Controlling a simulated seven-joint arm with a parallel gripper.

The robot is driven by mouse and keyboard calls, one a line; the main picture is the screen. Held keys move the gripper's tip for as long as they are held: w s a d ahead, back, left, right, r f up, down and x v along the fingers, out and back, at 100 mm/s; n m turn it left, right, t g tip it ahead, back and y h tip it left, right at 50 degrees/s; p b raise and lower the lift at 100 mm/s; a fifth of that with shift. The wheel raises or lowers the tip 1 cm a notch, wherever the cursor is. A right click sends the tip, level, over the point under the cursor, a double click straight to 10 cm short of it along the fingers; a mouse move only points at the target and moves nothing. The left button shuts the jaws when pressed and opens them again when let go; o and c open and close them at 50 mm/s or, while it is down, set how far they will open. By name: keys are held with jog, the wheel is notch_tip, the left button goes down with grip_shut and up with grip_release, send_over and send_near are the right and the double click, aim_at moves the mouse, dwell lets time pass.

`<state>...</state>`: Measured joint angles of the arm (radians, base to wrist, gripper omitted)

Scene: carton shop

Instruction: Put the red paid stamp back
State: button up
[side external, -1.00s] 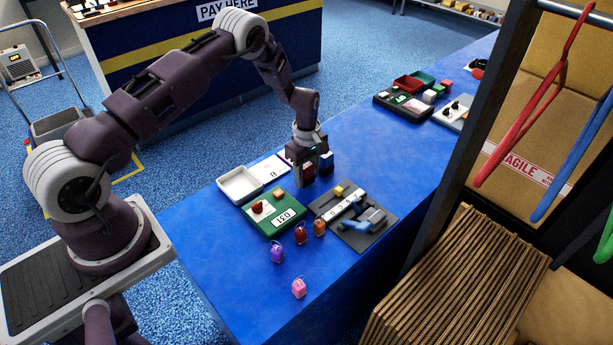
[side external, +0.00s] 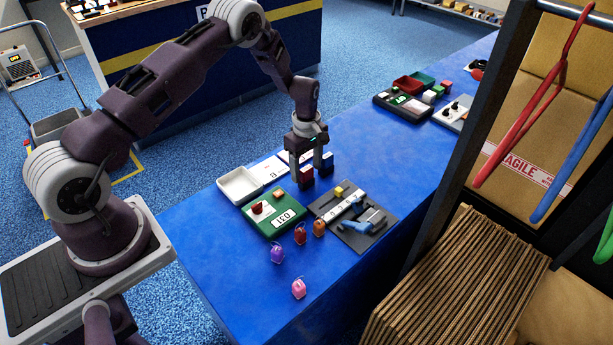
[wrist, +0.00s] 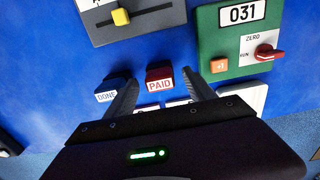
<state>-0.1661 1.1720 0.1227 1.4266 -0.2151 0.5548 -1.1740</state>
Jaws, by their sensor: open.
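The red stamp labelled PAID (wrist: 160,77) stands upright between the two spread fingers of my gripper (wrist: 161,83) in the wrist view. In the side view it is a small red block (side external: 306,175) under my gripper (side external: 308,174), partly hidden by a finger. My gripper is open, its palm above the stamp. The blue stamp labelled DONE (wrist: 107,91) stands just outside the left finger in the wrist view; it also shows in the side view (side external: 327,161). A white marked card (side external: 264,172) lies beside the stamps, partly hidden by my gripper.
A green panel labelled 031 (side external: 289,224) and a white tray (side external: 224,191) lie to the left. A grey board with a yellow slider (side external: 381,236) is in front. Several small tags, including a pink one (side external: 299,288), lie nearer.

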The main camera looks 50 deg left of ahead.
aim_at(307, 168)
notch_tip(307, 168, up, 8)
jog(key=shift+r, duration=0.2)
jog(key=shift+d+r, duration=0.1)
jog(key=shift+r, duration=0.3)
jog(key=s+d+r+m+t, duration=0.1)
jog(key=s+d+r+m, duration=0.15)
jog(key=r, duration=0.45)
jog(key=s+d+r+m+t, duration=0.15)
jog(key=s+r, duration=0.25)
jog(key=r, duration=0.4)
jog(key=s+d+r+m, duration=0.3)
jog(key=r, duration=0.4)
jog(key=s+d+r+m+t, duration=0.1)
jog(key=s+m, duration=0.4)
jog(key=s, duration=0.6)
jog(key=s+d+r+m+t, duration=0.2)
jog(key=s+m, duration=0.4)
jog(key=s, duration=0.6)
notch_tip(307, 168, up, 2)
jog(key=shift+s+d, duration=0.2)
jog(key=shift+d, duration=0.35)
